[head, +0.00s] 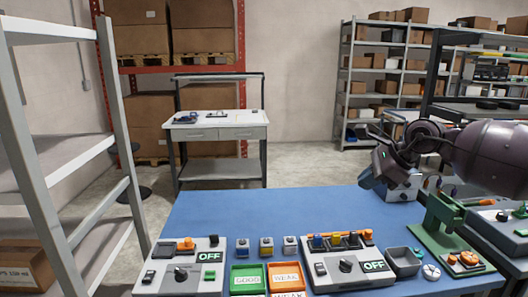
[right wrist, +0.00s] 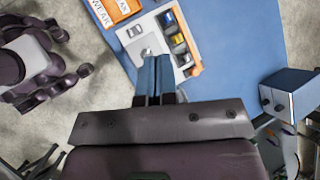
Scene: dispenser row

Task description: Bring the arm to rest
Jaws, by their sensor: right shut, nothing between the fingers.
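My right arm comes in from the right in the head view. Its gripper (head: 378,172) hangs over the right part of the blue table (head: 270,207). In the right wrist view the two blue fingers (right wrist: 154,78) lie together, shut with nothing between them. Below their tips is a light-coloured dispenser box with coloured pieces (right wrist: 168,40); the gap between tips and box is hard to judge. My left gripper does not show.
Two grey dispenser boxes marked OFF, left (head: 183,268) and right (head: 348,264), stand along the front. Between them are a green GOOD tray (head: 249,278) and an orange WEAK tray (head: 286,276). A green stand (head: 440,222) is near my right arm. The table's middle is clear.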

